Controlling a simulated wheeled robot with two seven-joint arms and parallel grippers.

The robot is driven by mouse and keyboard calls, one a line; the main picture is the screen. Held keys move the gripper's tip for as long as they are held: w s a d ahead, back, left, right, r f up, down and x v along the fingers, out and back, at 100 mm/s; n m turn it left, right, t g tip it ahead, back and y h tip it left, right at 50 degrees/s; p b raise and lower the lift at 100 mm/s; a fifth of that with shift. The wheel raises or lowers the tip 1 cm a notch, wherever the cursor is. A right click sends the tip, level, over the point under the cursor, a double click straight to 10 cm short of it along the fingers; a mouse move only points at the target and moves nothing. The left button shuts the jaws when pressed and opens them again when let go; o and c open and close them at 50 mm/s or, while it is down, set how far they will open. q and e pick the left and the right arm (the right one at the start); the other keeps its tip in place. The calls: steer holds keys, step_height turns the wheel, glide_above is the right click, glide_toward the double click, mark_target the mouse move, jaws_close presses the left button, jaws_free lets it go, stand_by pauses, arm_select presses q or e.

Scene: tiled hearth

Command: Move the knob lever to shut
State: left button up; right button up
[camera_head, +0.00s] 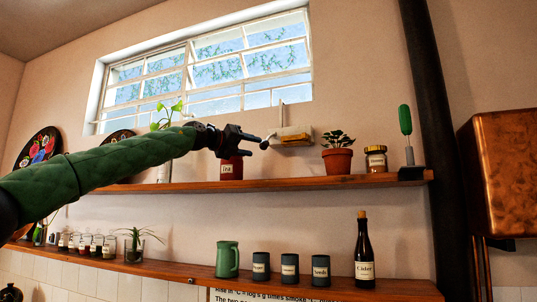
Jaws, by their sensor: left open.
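The knob lever (266,141) is a small lever with a pale round end. It sticks out to the left from a pale box (289,132) on the wall just under the window. My left gripper (250,142) comes in from the left on its green-sleeved arm. It is open, and its fingertips are right beside the lever's knob. I cannot tell whether they touch it or stand around it. My right gripper is not in view.
Below the box runs an upper shelf (285,184) with a red tin (231,168), a potted plant (337,160), a jar (376,158) and a green brush (405,121). A lower shelf (190,270) holds a jug, canisters and a bottle. A dark pipe (437,130) stands at right.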

mark_target(268, 145)
arm_select(q)
steer(key=p+x, duration=0.1)
steer(key=x, duration=0.1)
steer(key=p+x, duration=0.2)
steer(key=r+p+x, duration=0.1)
steer(key=x, duration=0.1)
steer(key=shift+s+d+p, duration=0.2)
steer(key=shift+d+p, duration=0.05)
steer(key=shift+p, duration=0.1)
steer(key=shift+s+d+r+p, duration=0.1)
steer(key=shift+d+p, duration=0.25)
steer(key=shift+d, duration=0.15)
steer(key=shift+w+f, duration=0.2)
steer(key=shift+w, duration=0.15)
steer(key=shift+s+r, duration=0.1)
steer(key=shift+s, duration=0.05)
steer(key=c, duration=0.9)
steer(key=shift+d, duration=0.1)
jaws_close()
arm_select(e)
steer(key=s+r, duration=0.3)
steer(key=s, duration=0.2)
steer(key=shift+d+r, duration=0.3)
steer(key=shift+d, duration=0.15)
